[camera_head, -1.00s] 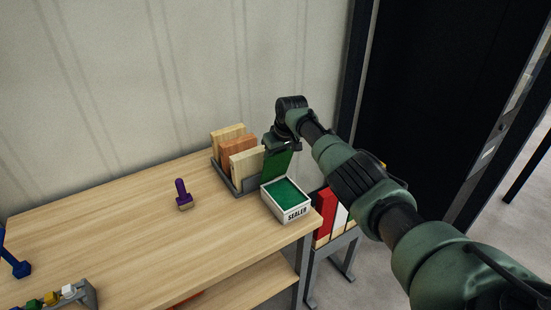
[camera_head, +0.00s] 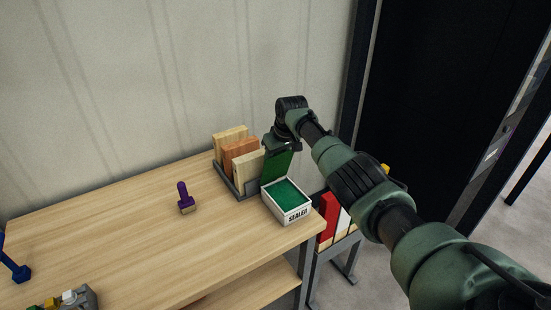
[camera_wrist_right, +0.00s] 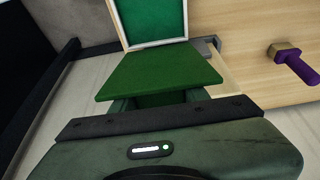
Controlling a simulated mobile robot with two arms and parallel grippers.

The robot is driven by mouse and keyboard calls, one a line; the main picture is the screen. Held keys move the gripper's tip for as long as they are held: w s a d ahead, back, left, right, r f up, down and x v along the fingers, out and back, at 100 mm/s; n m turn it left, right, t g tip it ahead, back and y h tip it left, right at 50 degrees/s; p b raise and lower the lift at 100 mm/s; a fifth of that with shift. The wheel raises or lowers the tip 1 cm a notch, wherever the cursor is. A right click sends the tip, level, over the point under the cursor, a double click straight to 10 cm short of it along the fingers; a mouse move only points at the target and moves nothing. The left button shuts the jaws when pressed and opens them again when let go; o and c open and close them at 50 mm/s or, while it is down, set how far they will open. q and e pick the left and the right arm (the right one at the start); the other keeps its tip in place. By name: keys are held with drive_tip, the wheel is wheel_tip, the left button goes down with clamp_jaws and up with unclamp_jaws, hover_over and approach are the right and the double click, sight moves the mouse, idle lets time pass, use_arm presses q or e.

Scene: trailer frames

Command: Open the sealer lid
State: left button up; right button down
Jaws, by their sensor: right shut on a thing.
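The white sealer box (camera_head: 288,214), marked SEALER, stands on the table's right end with its green inside showing. Its green lid (camera_head: 277,163) stands raised at the back of the box. My right gripper (camera_head: 279,147) is shut on the lid's upper edge; the fingertips are mostly hidden. In the right wrist view the lid (camera_wrist_right: 160,72) spreads out in front of my gripper (camera_wrist_right: 158,100), with the open box (camera_wrist_right: 152,22) beyond it. My left gripper is not in view.
A grey rack (camera_head: 229,182) with several wooden boards stands just left of the box. A purple-handled stamp (camera_head: 185,197) stands on the wooden table (camera_head: 130,230). A blue tool (camera_head: 14,262) lies at far left. A lower stand with red and white pieces (camera_head: 329,215) is beyond the right edge.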

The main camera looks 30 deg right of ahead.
drive_tip(key=c, duration=0.9)
unclamp_jaws()
drive_tip(key=shift+f, duration=0.25)
drive_tip(key=shift+o, duration=0.9)
drive_tip(key=shift+w+d+f, duration=0.1)
drive_tip(key=shift+w, duration=0.15)
drive_tip(key=shift+s+r, duration=0.3)
drive_tip(key=shift+r, duration=0.35)
drive_tip(key=b+v, duration=0.1)
drive_tip(key=v, duration=0.5)
drive_tip(key=shift+r, duration=0.2)
drive_tip(key=shift+r, duration=0.1)
